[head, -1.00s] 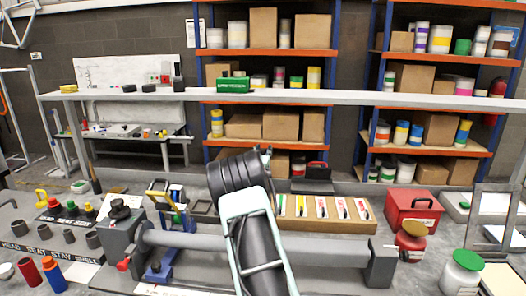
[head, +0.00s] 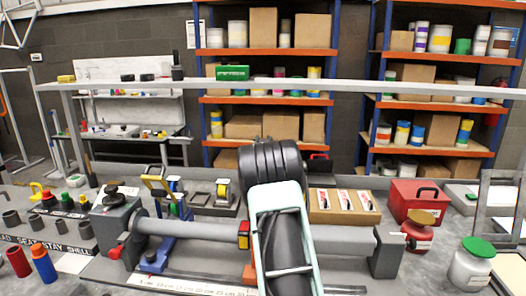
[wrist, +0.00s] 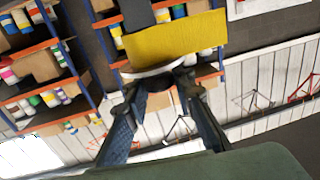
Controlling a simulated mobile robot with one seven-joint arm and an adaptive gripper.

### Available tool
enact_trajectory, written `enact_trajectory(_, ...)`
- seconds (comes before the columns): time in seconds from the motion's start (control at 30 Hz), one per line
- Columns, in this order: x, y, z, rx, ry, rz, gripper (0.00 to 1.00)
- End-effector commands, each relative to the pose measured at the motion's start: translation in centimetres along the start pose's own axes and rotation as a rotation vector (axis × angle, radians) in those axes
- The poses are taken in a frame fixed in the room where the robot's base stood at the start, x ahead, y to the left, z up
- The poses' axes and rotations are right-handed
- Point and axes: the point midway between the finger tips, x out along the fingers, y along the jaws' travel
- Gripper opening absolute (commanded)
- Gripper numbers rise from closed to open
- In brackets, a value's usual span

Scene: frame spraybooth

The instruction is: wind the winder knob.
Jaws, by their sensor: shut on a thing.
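In the wrist view my gripper (wrist: 168,75) is closed at its tips on a thing with a pale rim. A yellow block (wrist: 175,40) with a dark grey piece (wrist: 137,14) sits just beyond the tips. I cannot tell whether this is the winder knob. In the head view my arm hides the gripper. A grey bench machine (head: 117,222) with a long bar (head: 330,238) stands left of and behind my arm. It has a black knob (head: 114,190) on top and a red knob (head: 115,253) at the side.
A yellow-and-red block (head: 244,235) shows beside my arm at the bar. A red toolbox (head: 413,205), a red jar (head: 418,235) and a green-lidded jar (head: 471,265) stand at the right. Dark sockets and coloured bottles (head: 43,265) crowd the left. A rail (head: 370,90) crosses behind.

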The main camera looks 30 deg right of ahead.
Motion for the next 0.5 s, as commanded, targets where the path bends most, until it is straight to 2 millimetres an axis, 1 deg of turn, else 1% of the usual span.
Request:
enact_trajectory(0.03, 0.01, 0.45, 0.44, 0.002, 0.002, -0.018, 0.00)
enact_trajectory(0.5, 0.07, 0.43, -0.34, 0.003, -0.003, -0.256, 0.00)
